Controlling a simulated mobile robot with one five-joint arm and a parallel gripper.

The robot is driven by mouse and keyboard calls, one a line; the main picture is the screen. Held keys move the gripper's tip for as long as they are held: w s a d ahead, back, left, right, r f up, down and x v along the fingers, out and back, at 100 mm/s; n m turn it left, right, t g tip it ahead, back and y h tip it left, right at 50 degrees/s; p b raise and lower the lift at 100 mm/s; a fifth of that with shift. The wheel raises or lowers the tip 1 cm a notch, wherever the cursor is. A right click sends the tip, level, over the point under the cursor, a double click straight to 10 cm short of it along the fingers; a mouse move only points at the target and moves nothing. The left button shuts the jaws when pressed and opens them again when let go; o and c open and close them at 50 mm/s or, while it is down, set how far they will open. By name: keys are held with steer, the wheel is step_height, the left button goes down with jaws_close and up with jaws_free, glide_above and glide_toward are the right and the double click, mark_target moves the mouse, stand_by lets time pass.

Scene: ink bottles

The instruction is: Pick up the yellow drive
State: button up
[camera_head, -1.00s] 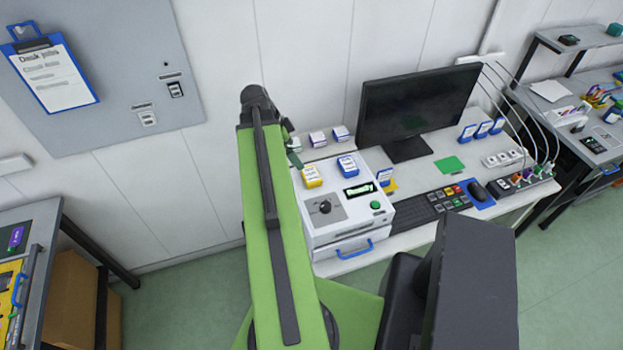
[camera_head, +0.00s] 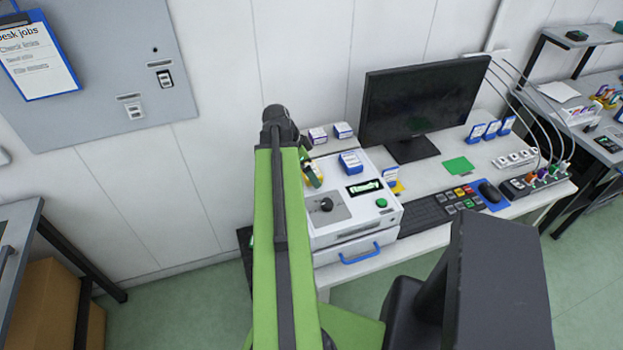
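No item I can surely name as the yellow drive shows. A row of small coloured plugs or drives stands in a dark hub (camera_head: 540,182) at the right of the desk; orange, purple and green show, but they are too small to tell more. A yellow-and-white box-like item (camera_head: 319,167) sits on the white machine, partly hidden behind my arm's end. My gripper (camera_head: 312,176) seems to be the small green and dark part in front of it. Its fingers are too small and covered to tell whether they are open, shut or touching the item.
The white machine (camera_head: 346,229) carries a blue-and-white box (camera_head: 350,162) and a lit green display. A monitor (camera_head: 420,105), keyboard (camera_head: 441,211) and mouse (camera_head: 488,191) stand to its right. Cables arch over the hub. Green floor (camera_head: 180,312) is clear at lower left.

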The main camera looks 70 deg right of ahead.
steer(key=shift+r, duration=0.1)
steer(key=c, duration=1.5)
steer(key=shift+c, duration=0.2)
